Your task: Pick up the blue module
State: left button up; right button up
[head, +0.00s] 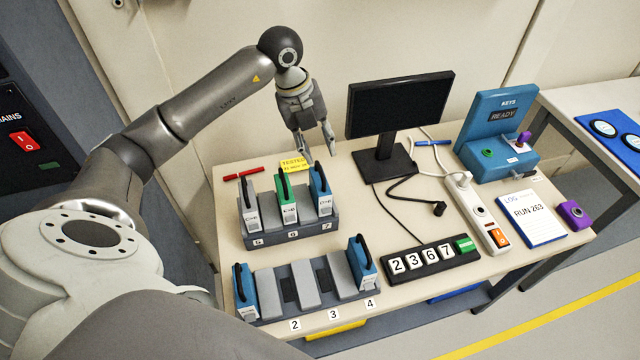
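A blue module (321,187) stands upright at the right end of the rear rack (290,232), by the label 7. Another blue module (362,264) stands at the right end of the front rack (305,284), by the label 4. A third blue module (245,293) stands at that rack's left end. A green module (286,190) stands mid rear rack, and a module (251,207) with a pale front stands at its left. My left gripper (318,155) hangs above and behind the rear rack, fingers apart and empty, touching no module. My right gripper is out of view.
A monitor (400,105) stands right of my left gripper. A yellow tag (293,164) and a red pen (243,174) lie behind the rear rack. A number display (432,258), power strip (477,212), log sheet (531,218) and blue key box (498,140) fill the right side.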

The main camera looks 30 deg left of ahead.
aim_at(320, 168)
pick_arm(q)
jog(key=shift+n+y, duration=0.3)
jog(key=shift+y, duration=0.1)
jog(key=f, duration=0.1)
jog(key=f+p, duration=0.1)
jog(key=f, duration=0.1)
jog(key=a+f, duration=0.1)
jog(key=shift+w+a+f, duration=0.1)
jog(key=shift+w+f, duration=0.2)
jog(key=shift+f, duration=0.1)
jog(key=shift+w+f+p, duration=0.1)
jog(key=shift+f+p, duration=0.4)
jog(key=shift+p, duration=0.15)
jog(key=p+x, duration=0.1)
jog(key=x, duration=0.2)
jog(key=shift+w+d+f+p, duration=0.15)
jog(key=shift+d+f+p, duration=0.1)
jog(key=shift+p, duration=0.1)
jog(key=shift+w+f, duration=0.1)
jog(key=shift+f, duration=0.35)
grip_shut()
jog(key=shift+r, duration=0.1)
